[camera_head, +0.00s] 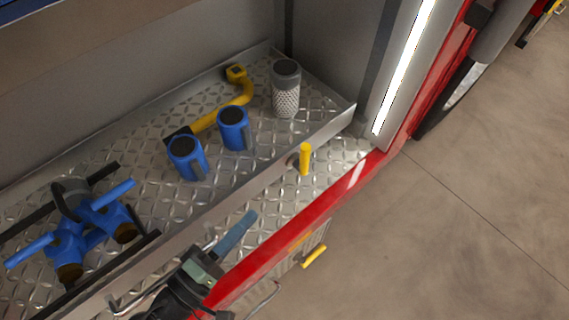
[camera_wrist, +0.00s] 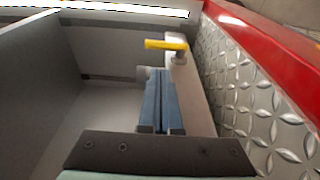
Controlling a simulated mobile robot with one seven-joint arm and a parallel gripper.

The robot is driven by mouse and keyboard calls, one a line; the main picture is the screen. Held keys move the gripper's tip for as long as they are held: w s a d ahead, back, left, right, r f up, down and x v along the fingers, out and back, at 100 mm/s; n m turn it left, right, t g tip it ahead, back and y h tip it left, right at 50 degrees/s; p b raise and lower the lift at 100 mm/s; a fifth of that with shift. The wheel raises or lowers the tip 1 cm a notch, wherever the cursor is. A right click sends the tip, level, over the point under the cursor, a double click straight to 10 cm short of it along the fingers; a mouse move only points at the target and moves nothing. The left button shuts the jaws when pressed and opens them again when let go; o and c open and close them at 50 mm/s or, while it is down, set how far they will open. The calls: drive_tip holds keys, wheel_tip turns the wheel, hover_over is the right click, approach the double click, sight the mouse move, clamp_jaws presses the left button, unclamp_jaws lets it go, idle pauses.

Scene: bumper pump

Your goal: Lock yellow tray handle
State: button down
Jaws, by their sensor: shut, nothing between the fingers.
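The yellow tray handle (camera_head: 305,159) is a short bar on a round pivot at the right end of the tray's front wall (camera_head: 262,178). It stands out clearly from the wall. In the wrist view the handle (camera_wrist: 166,45) points left from its pivot, just beyond my fingertips. My gripper (camera_head: 249,216) is in front of the tray wall, left of and below the handle in the head view. Its blue fingers (camera_wrist: 161,73) are together and empty, with a visible gap to the handle. Nothing hides the handle.
A red sill (camera_head: 300,220) runs in front. Another yellow handle (camera_head: 314,257) sits below the sill.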

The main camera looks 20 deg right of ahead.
sight(302, 159)
drive_tip(key=shift+r, duration=0.1)
drive_tip(key=b+x, duration=0.1)
drive_tip(key=x, duration=1.3)
drive_tip(key=shift+r, duration=0.1)
